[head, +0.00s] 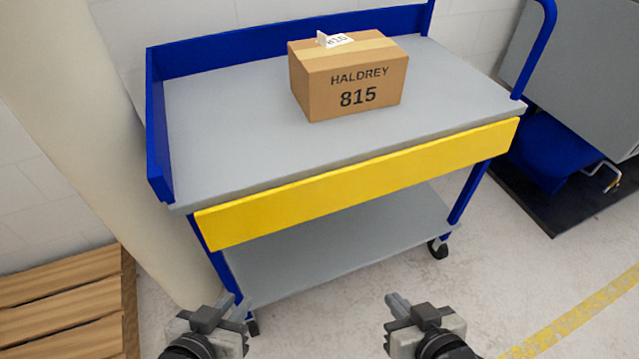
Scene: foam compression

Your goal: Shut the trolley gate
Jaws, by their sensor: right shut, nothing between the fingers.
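The trolley (240,140) has blue sides and a grey top deck. Its yellow gate (355,185) runs along the near side and hangs down below the deck's front edge, so the near side of the deck is open. A cardboard box (355,97) marked HALDREY 815 stands on the deck towards the back. My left gripper (232,300) is low in the picture, in front of the trolley's left leg; whether its jaws are open is unclear. My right gripper (395,301) is shut and empty, below and in front of the gate. Neither appears to touch the gate.
The trolley has a grey lower shelf (340,240) and black castors (438,247). Wooden slats (65,310) lie at the lower left beside a cream column (95,110). A grey and blue unit (590,90) stands at the right. Clear floor lies at the lower right.

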